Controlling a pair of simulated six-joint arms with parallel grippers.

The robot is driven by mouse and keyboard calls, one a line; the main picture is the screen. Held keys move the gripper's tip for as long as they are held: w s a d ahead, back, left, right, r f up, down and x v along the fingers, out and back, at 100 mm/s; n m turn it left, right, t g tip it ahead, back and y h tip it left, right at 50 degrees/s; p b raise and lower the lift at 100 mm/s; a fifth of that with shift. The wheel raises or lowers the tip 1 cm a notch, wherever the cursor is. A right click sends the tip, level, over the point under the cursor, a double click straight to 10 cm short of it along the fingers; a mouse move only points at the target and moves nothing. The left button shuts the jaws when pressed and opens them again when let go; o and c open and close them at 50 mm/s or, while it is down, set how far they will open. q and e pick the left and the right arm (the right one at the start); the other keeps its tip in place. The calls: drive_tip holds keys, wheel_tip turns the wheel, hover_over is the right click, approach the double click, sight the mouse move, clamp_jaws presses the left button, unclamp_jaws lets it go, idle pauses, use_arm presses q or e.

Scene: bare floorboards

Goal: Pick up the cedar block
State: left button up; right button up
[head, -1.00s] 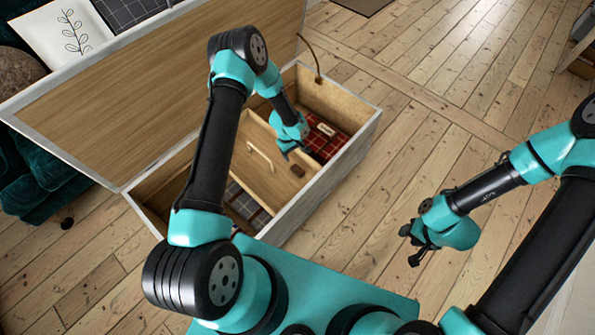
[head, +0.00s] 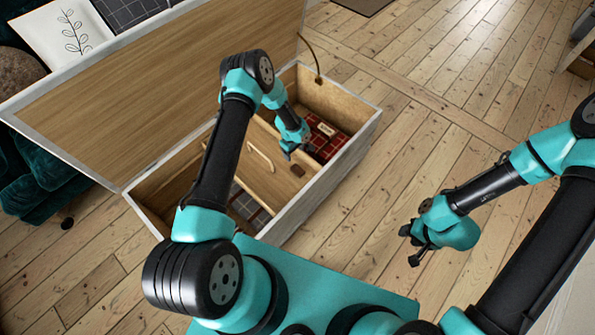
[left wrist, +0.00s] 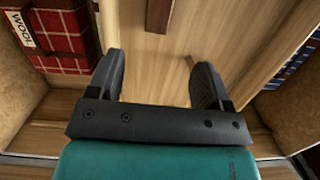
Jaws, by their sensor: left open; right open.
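The cedar block appears to be the small dark brown block (head: 298,170) lying on the wooden tray (head: 282,184) inside the open chest. In the left wrist view a brown block (left wrist: 160,15) shows at the top edge, partly cut off, beyond my fingertips. My left gripper (head: 287,154) is inside the chest, above and just behind the block in the head view. Its jaws (left wrist: 160,65) are open with nothing between them. My right gripper (head: 409,246) is open and empty over the floor, right of the chest.
The chest (head: 338,163) has its lid (head: 150,100) raised at the left. A red plaid cloth (head: 328,138), labelled WOOL in the wrist view, lies in the far compartment. A pale handle (head: 261,157) stands on the tray. The floorboards right of the chest are clear.

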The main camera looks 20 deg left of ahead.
use_arm(q)
hover_over(297, 169)
drive_tip(key=f, duration=0.7)
drive_tip(key=shift+w+a+f, duration=0.1)
drive_tip(key=shift+a+f, duration=0.25)
drive_tip(key=shift+f, duration=0.05)
drive_tip(key=shift+d+f, duration=0.25)
drive_tip(key=shift+f, duration=1.05)
drive_tip(key=shift+d+f, duration=0.2)
drive_tip(key=shift+f, duration=1.05)
drive_tip(key=shift+c, duration=0.3)
drive_tip(key=c, duration=0.9)
